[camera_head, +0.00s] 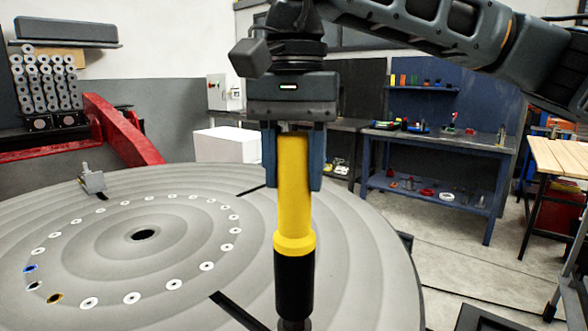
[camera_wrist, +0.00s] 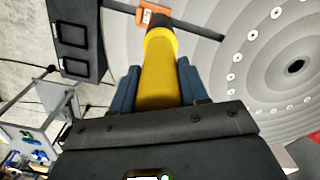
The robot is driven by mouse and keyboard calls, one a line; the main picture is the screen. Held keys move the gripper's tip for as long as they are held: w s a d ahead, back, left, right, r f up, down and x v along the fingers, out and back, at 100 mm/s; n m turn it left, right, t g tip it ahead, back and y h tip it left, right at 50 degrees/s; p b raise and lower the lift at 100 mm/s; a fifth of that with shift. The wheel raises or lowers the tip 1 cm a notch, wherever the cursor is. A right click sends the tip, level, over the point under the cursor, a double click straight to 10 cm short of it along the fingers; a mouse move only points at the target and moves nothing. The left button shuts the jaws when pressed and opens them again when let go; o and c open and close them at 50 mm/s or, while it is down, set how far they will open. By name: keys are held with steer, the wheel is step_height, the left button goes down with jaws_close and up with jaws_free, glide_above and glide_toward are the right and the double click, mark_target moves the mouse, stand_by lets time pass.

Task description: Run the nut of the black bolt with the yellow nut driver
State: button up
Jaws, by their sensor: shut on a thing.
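The yellow nut driver (camera_head: 293,205) hangs upright in my gripper (camera_head: 293,180), its black lower sleeve (camera_head: 294,285) pointing down. The gripper is shut on the yellow handle, with one blue finger on each side. In the wrist view the driver (camera_wrist: 158,75) runs away from my gripper (camera_wrist: 158,88) toward the grey round table. Its tip is at the bottom edge of the head view, and what lies under it is hidden. A ring of pale round spots on the table includes a blue one (camera_head: 31,268), a dark one (camera_head: 34,286) and an orange one (camera_head: 55,298). I cannot tell which is the black bolt.
The grey round table (camera_head: 350,250) fills the lower left, with a central hole and dark slots. A small orange block (camera_wrist: 150,17) shows beside the driver's tip in the wrist view. A red beam (camera_head: 120,130) and a blue workbench (camera_head: 435,150) stand behind.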

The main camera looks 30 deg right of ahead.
mark_target(295, 220)
steer(key=n, duration=0.6)
steer(key=shift+b, duration=0.4)
steer(key=shift+f+b, duration=0.15)
steer(key=shift+b, duration=0.2)
stand_by(0.5)
steer(key=shift+f+b, duration=1.45)
steer(key=shift+f, duration=0.2)
steer(key=shift+f+b, duration=1.8)
steer(key=shift+b, duration=0.3)
stand_by(2.4)
